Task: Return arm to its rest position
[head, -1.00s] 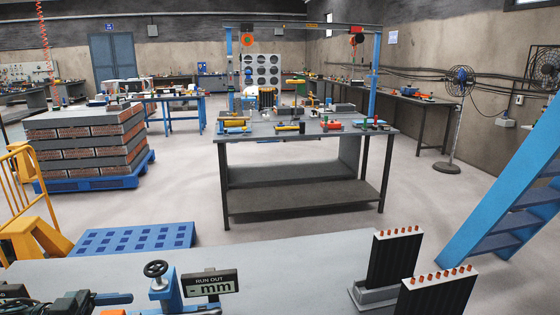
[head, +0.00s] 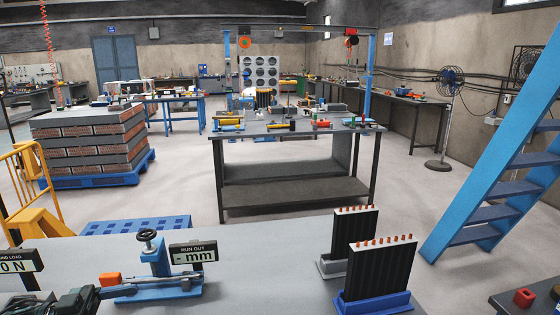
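Two finned coils with copper tube ends stand upright at the right of the near grey workbench (head: 250,262). The rear coil (head: 354,240) sits in a grey holder (head: 331,267). The front coil (head: 376,270) sits in a blue holder (head: 372,304). A blue run-out gauge stand (head: 157,262) with a black handwheel stands at the left, beside a display reading "RUN OUT - mm" (head: 193,252).
A load display (head: 18,262) is at the left edge. A red block (head: 524,297) rests on a dark surface at the lower right. Blue stairs (head: 500,190) rise at the right. A cluttered table (head: 293,135) stands beyond open floor. The bench middle is clear.

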